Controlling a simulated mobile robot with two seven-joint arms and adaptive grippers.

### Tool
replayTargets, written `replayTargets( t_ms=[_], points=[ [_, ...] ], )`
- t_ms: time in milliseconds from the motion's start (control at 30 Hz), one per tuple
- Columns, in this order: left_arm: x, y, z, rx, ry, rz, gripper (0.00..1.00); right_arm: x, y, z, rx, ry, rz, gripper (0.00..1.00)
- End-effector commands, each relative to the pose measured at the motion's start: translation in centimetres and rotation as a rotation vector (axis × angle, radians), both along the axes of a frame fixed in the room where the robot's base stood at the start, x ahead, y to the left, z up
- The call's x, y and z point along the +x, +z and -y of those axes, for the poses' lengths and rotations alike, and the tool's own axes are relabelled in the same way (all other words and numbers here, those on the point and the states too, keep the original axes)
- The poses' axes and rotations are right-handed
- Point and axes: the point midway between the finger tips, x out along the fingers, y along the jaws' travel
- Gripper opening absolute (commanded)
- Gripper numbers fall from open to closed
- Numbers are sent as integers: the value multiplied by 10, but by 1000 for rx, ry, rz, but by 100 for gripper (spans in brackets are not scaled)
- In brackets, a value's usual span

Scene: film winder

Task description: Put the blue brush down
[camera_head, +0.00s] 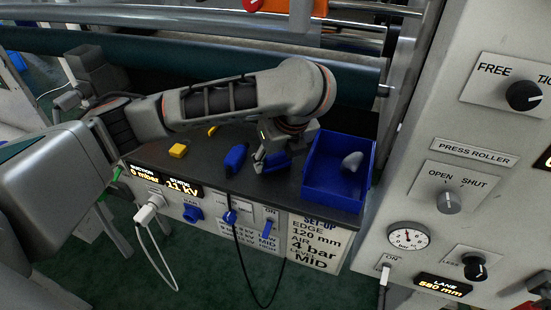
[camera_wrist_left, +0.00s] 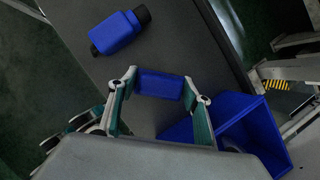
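My left gripper (camera_head: 268,161) reaches down over the dark worktop, left of the blue bin. In the left wrist view its two fingers (camera_wrist_left: 162,88) close on either side of a blue block-shaped piece, which I take for the blue brush (camera_wrist_left: 160,84). The brush also shows in the head view (camera_head: 276,162), low over the worktop and partly hidden by the gripper. I cannot tell whether it touches the surface. My right gripper is not in view.
A blue tool with black ends (camera_head: 235,158) lies left of the gripper. A yellow block (camera_head: 178,150) lies further left. The open blue bin (camera_head: 332,186) at the right holds a pale grey piece (camera_head: 352,161). Cables and knobs are on the front panel below.

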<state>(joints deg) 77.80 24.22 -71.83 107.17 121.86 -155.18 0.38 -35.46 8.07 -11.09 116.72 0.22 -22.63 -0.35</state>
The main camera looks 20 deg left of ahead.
Motion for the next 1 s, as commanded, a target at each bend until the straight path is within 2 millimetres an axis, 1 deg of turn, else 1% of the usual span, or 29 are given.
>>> replayTargets(
  t_ms=[33, 67, 367, 467, 567, 800, 1000],
  points=[
    [0, 0, 0, 0, 0, 0, 59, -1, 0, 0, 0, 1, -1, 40],
    [0, 0, 0, 0, 0, 0, 65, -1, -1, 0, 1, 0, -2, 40],
    [0, 0, 0, 1, 0, 1, 65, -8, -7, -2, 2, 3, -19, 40],
    [0, 5, 1, 1, -1, 3, 65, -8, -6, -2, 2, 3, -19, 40],
    [-3, 16, 3, 1, -2, 7, 65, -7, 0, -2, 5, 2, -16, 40],
    [-16, 64, 15, 2, -1, 12, 65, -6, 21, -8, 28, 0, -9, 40],
    [-27, 94, 25, 2, 0, 7, 65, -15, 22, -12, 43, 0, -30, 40]
  ],
)
